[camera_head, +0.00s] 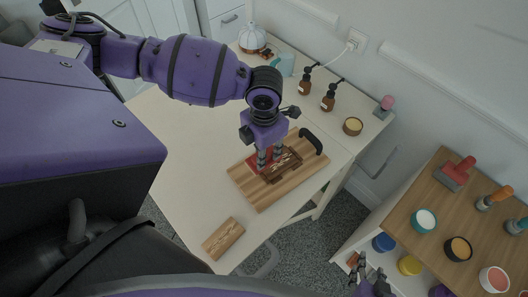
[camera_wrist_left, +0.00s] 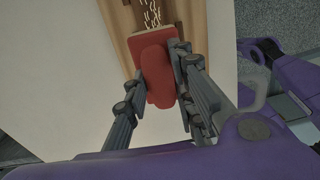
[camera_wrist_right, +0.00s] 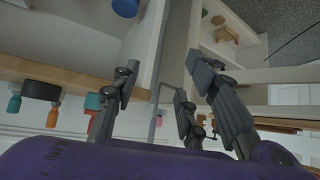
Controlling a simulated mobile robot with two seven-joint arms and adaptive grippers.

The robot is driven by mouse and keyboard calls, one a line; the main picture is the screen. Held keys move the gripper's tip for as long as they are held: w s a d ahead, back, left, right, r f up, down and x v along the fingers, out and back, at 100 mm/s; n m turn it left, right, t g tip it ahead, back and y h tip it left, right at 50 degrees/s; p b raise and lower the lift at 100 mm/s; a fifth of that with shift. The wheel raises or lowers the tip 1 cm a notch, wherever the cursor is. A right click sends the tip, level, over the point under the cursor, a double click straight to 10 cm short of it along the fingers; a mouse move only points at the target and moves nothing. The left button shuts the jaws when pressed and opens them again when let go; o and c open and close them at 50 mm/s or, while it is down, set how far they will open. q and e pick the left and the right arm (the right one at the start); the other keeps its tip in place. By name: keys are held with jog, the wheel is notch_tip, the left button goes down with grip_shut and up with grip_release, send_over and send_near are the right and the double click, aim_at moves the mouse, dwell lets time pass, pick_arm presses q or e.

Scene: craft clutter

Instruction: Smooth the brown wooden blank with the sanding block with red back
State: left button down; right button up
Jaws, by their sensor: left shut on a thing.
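My left gripper (camera_head: 268,163) is shut on the sanding block with red back (camera_wrist_left: 157,75), over the striped wooden board on the table. The block's red also shows beside the fingers in the head view (camera_head: 256,162). The brown wooden blank (camera_head: 284,168) lies on the board, with pale streaks on its top. In the left wrist view the blank (camera_wrist_left: 173,14) shows just beyond the block; whether they touch is hard to tell. My right gripper (camera_wrist_right: 158,82) is open and empty, low beside the shelf unit.
The striped board (camera_head: 258,198) has a black handle (camera_head: 311,141). A lighter wooden piece (camera_head: 223,238) lies near the table's front edge. Brown bottles (camera_head: 328,97) and a tin (camera_head: 352,126) stand along the wall. The shelf unit (camera_head: 425,185) at right holds jars and tools.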

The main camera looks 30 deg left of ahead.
jog(key=shift+f, duration=0.1)
dwell(0.4)
pick_arm(q)
jog(key=f, duration=0.1)
jog(key=f+b, duration=0.1)
jog(key=f, duration=0.2)
jog(key=shift+s+f, duration=0.2)
jog(key=shift+s, duration=0.1)
jog(key=shift+f+b, duration=0.4)
jog(key=shift+f, duration=0.35)
pick_arm(e)
jog(key=s+f, duration=0.2)
jog(key=f, duration=0.1)
jog(key=shift+s+d+g, duration=0.15)
jog(key=shift+s+g, duration=0.1)
jog(key=shift+g, duration=0.15)
